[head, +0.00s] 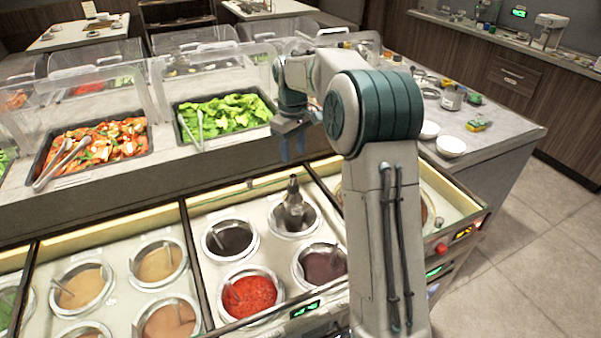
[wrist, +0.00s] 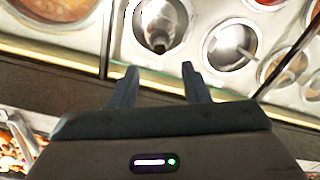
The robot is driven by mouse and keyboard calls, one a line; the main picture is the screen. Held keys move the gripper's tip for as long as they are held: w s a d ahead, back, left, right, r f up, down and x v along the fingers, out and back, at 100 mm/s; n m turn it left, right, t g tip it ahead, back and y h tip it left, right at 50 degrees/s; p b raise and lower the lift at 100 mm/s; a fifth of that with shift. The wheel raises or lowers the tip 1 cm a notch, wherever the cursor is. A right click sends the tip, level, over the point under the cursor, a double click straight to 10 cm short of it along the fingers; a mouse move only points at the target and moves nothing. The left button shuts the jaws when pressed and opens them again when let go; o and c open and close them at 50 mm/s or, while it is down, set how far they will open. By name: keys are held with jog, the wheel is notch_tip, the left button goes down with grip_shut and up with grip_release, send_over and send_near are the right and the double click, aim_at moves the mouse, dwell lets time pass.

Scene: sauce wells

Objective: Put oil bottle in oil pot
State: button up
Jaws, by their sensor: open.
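The oil bottle (head: 293,207) is dark with a narrow pointed top. It stands upright inside the oil pot (head: 313,225), a round metal well at the back of the middle sauce section. In the wrist view the bottle (wrist: 158,35) shows inside the round rim of the pot (wrist: 183,18). My gripper (head: 292,156) is above and behind the bottle, near the back edge of the sauce counter. It is open, empty and apart from the bottle. Its two fingers (wrist: 160,82) point toward the wells in the wrist view.
Neighbouring wells hold dark sauce (head: 231,239), red sauce (head: 250,296) and another dark sauce (head: 324,267). Trays of lettuce (head: 228,112) and red-orange food (head: 95,147) stand behind, under clear guards (head: 190,80). White bowls (head: 451,146) sit on the right counter.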

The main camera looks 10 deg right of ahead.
jog(key=s+r+m, duration=0.2)
jog(key=s+r, duration=0.3)
jog(key=s, duration=0.3)
jog(key=s+f+m+t, duration=0.3)
jog(key=s+m, duration=0.1)
jog(key=s, duration=2.2)
jog(key=shift+m, duration=0.4)
jog(key=shift+c, duration=0.6)
jog(key=shift+s, duration=0.1)
